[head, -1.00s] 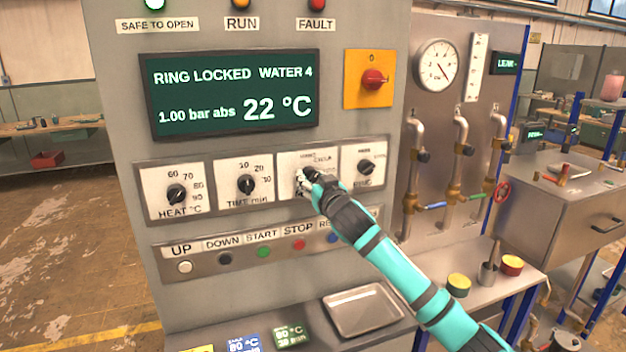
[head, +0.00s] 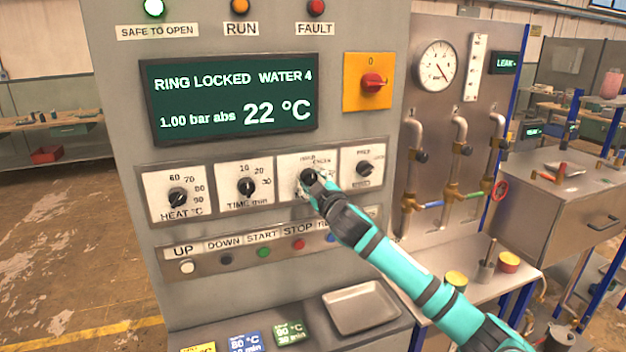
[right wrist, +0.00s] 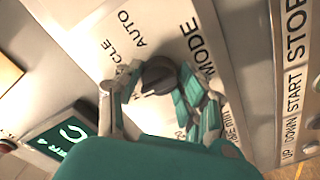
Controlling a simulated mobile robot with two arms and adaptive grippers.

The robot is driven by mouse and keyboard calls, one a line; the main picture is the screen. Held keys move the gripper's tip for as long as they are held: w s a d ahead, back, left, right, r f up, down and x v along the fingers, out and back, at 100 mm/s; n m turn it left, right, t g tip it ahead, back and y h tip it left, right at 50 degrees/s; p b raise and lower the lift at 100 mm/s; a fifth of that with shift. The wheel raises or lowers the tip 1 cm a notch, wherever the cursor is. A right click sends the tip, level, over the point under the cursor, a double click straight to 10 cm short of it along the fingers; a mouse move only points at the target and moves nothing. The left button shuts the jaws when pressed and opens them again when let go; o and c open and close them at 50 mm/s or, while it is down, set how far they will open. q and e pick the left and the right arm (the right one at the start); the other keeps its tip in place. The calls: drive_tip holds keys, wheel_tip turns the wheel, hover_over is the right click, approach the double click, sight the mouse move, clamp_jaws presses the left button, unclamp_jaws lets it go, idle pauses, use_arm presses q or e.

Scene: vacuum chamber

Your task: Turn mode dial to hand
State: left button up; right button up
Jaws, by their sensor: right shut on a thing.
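The mode dial (head: 308,176) is a black knob on the third white plate of the control panel, with small labels around its top. In the right wrist view the dial (right wrist: 158,75) shows beside the words MODE, AUTO and a partly covered CYCLE. My right gripper (head: 314,185) is at the dial, with its fingers on either side of the knob. The right wrist view shows these fingers (right wrist: 153,84) closed on it. The fingers hide part of the knob and plate, so I cannot tell its exact setting. My left gripper is not in view.
The heat dial (head: 178,198), time dial (head: 246,187) and another dial (head: 364,168) flank the mode dial. A row of push buttons (head: 264,252) lies below. The display (head: 235,95) reads RING LOCKED. A metal tray (head: 362,308) sits on the ledge.

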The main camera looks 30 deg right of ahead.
drive_tip(key=shift+f+n, duration=0.1)
drive_tip(key=shift+n, duration=0.2)
drive_tip(key=o, duration=1.2)
drive_tip(key=shift+c, duration=0.2)
drive_tip(key=v, duration=1.2)
